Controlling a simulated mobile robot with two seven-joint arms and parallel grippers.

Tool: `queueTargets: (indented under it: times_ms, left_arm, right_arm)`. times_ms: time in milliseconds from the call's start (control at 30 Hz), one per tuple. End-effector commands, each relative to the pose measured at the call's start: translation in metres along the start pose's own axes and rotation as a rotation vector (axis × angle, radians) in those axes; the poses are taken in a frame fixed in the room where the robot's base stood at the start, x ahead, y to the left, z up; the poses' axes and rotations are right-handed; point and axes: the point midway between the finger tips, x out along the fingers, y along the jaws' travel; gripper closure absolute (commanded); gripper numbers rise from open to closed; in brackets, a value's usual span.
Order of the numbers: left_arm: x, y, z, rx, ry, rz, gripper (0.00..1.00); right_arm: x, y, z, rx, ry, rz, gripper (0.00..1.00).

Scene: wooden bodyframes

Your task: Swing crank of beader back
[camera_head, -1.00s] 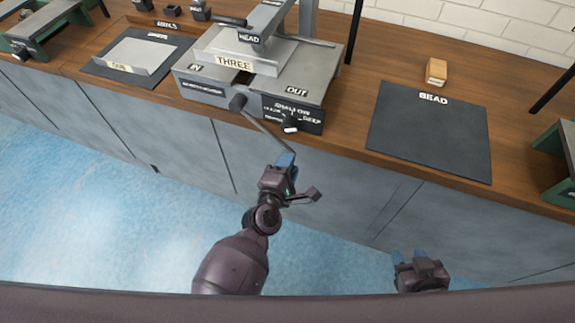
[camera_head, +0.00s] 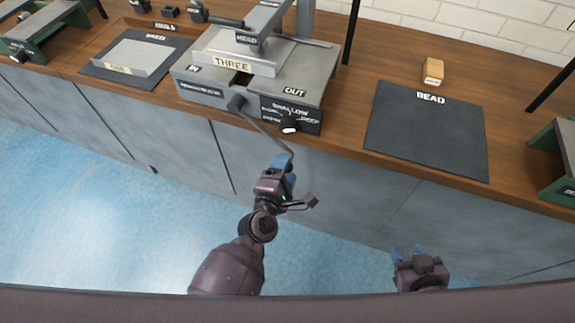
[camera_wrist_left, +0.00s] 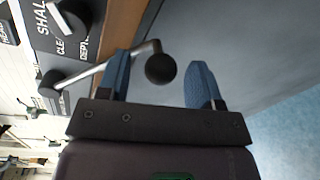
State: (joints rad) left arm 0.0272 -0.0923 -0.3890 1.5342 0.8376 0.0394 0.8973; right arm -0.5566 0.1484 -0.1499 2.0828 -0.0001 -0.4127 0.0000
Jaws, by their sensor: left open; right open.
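The beader (camera_head: 232,83) is a grey machine at the bench front with plates marked THREE, IN and OUT. Its crank (camera_head: 267,130) is a thin metal rod that slopes down and right from a dark hub (camera_head: 237,103) on the front face. In the left wrist view the crank rod (camera_wrist_left: 85,75) ends in a round black knob (camera_wrist_left: 160,68). My left gripper (camera_head: 284,162) is open, and its blue fingers (camera_wrist_left: 158,82) stand on either side of the knob. The rod passes by the left finger; contact cannot be told. My right gripper (camera_head: 408,252) is open and empty, low in front of the cabinets.
A dark mat marked BEAD (camera_head: 428,130) lies right of the beader, with a small wooden block (camera_head: 433,71) behind it. Another mat (camera_head: 100,68) with a metal sheet lies to the left. Green machines stand at both bench ends. Grey cabinet fronts (camera_head: 330,185) are below.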

Motion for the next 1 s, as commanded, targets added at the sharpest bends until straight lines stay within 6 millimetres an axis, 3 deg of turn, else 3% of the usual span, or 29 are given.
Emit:
queueTargets:
  times_ms: [300, 500, 1000]
  left_arm:
    - [-0.056, 0.001, 0.000, 0.000, 0.000, -0.001, 0.40]
    - [-0.082, 0.000, 0.000, 0.000, -0.001, -0.001, 0.40]
    - [-0.091, 0.000, 0.001, -0.002, -0.001, 0.000, 0.40]
  right_arm:
    - [-0.002, 0.001, -0.003, 0.000, 0.004, 0.002, 0.57]
    - [-0.003, 0.001, -0.003, 0.001, 0.005, 0.002, 0.57]
    - [-0.004, 0.001, -0.001, 0.001, 0.001, 0.003, 0.57]
